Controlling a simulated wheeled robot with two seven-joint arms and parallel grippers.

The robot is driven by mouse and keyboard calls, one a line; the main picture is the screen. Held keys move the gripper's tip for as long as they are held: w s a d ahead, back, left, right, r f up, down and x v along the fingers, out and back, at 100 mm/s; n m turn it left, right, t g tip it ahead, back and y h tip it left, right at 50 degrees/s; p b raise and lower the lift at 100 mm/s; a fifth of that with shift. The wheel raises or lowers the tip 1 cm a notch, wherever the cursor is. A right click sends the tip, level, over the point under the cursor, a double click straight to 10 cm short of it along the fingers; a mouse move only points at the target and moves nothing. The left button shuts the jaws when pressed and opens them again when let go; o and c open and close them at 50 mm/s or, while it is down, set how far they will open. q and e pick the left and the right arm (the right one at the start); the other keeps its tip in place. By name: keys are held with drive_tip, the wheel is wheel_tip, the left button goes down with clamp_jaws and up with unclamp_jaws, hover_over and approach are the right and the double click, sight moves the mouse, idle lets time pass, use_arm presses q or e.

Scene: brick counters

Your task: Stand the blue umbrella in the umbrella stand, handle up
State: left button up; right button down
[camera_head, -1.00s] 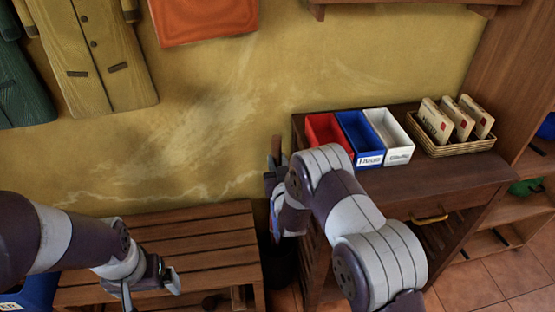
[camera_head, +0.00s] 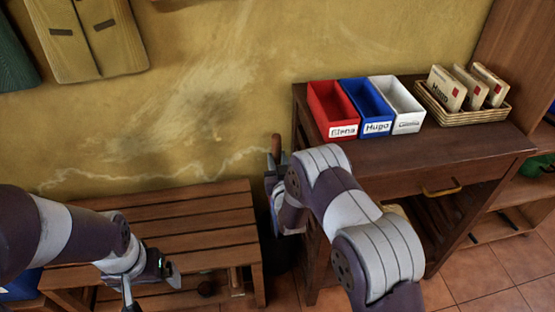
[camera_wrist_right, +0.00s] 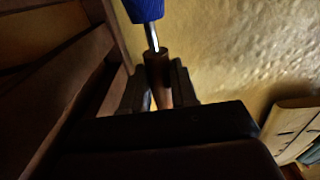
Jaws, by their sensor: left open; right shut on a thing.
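The blue umbrella shows in the right wrist view as a blue folded canopy (camera_wrist_right: 145,9), a thin metal shaft and a brown handle (camera_wrist_right: 158,75). My right gripper (camera_wrist_right: 158,92) is shut on that handle. In the head view the handle (camera_head: 276,144) sticks up above my right gripper (camera_head: 275,167), beside the cabinet. My right arm hides most of the umbrella there. A dark shape that looks like the umbrella stand (camera_head: 279,256) is below, between bench and cabinet, mostly in shadow; whether the umbrella's tip is inside it is hidden. My left gripper (camera_head: 150,284) is open and empty over the bench.
A slatted wooden bench (camera_head: 205,212) stands left of the gap. A dark cabinet (camera_head: 450,150) stands right, with red (camera_head: 330,108), blue (camera_head: 364,105) and white (camera_head: 398,102) boxes and a basket (camera_head: 470,118) of cards. A coat (camera_head: 90,45) hangs on the wall.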

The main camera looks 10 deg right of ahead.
wheel_tip(320, 180, down, 8)
drive_tip(key=b, duration=0.6)
drive_tip(key=c, duration=0.8)
unclamp_jaws()
drive_tip(key=shift+f, duration=0.1)
drive_tip(key=shift+s, duration=0.1)
drive_tip(key=s+p, duration=0.3)
drive_tip(key=s, duration=0.9)
drive_tip(key=shift+s+a, duration=0.1)
drive_tip(key=shift+s, duration=0.15)
